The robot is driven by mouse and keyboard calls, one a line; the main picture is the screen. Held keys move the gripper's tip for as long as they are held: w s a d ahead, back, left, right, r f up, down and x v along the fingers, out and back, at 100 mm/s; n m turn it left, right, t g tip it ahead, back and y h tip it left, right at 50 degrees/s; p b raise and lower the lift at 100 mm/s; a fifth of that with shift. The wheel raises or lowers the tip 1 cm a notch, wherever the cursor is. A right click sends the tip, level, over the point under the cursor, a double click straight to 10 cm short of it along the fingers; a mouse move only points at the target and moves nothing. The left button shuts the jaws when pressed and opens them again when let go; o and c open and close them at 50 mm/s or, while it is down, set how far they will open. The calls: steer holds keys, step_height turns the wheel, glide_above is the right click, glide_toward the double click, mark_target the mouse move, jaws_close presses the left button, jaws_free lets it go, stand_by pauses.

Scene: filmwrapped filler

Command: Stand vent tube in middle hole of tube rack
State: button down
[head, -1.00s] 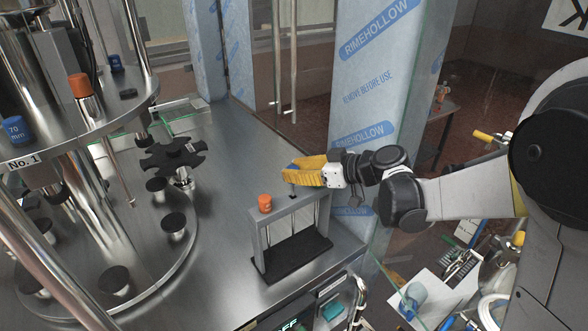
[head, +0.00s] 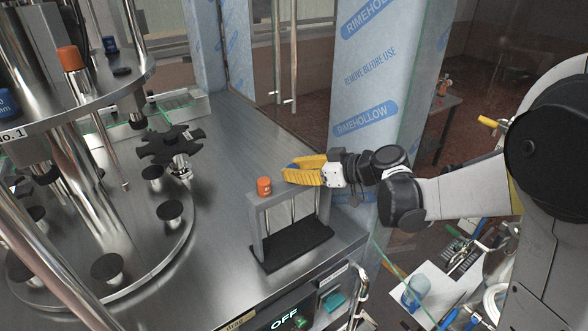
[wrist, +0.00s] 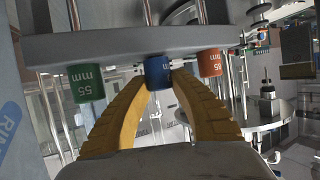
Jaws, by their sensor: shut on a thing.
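My gripper (head: 290,172) is over the tube rack (head: 258,234), close above its top bar. Its yellow fingers are shut on the blue-capped vent tube (wrist: 158,73), seen between the fingertips in the wrist view. The rack's top bar (wrist: 110,45) crosses the upper wrist view, which is upside down. The blue cap is between a green cap marked 55 mm (wrist: 86,82) and an orange cap (wrist: 210,63), in line with the middle hole. A rod shows beyond the bar in line with it. I cannot tell whether the cap touches the bar. The fingers hide the green cap in the head view.
A steel carousel with black pads (head: 170,210) and an upper ring with an orange-capped tube (head: 70,60) stand at left. A film-wrapped post (head: 365,80) rises behind my gripper. The steel table (head: 215,150) is clear between carousel and rack.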

steer(key=shift+f, duration=0.2)
stand_by(0.6)
steer(key=c, duration=1.1)
jaws_free()
